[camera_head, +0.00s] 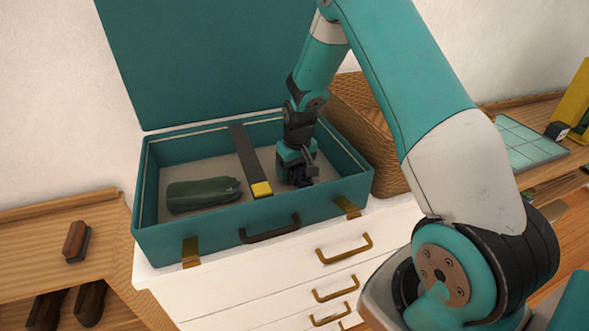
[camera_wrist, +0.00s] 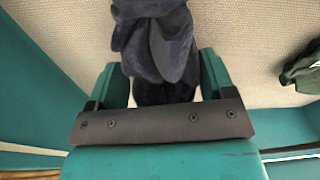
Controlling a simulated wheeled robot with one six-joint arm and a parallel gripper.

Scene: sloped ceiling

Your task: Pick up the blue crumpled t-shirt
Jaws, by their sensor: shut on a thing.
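The blue crumpled t-shirt (camera_wrist: 158,45) is dark navy and shows at the top middle of the wrist view, bunched between the two fingers of my gripper (camera_wrist: 165,85). My gripper is shut on it. In the head view my gripper (camera_head: 298,182) points down inside the right part of the open teal suitcase (camera_head: 190,235). There the t-shirt is mostly hidden by the gripper. In the wrist view the pale suitcase floor lies close behind the cloth; I cannot tell whether the cloth touches it.
A dark green rolled garment (camera_head: 203,194) lies in the suitcase's left part, beyond a dark strap (camera_head: 246,158) with a yellow end. The raised lid (camera_head: 200,60) stands behind. A wicker basket (camera_head: 372,130) is close on the right. A brush (camera_head: 76,241) lies on the left bench.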

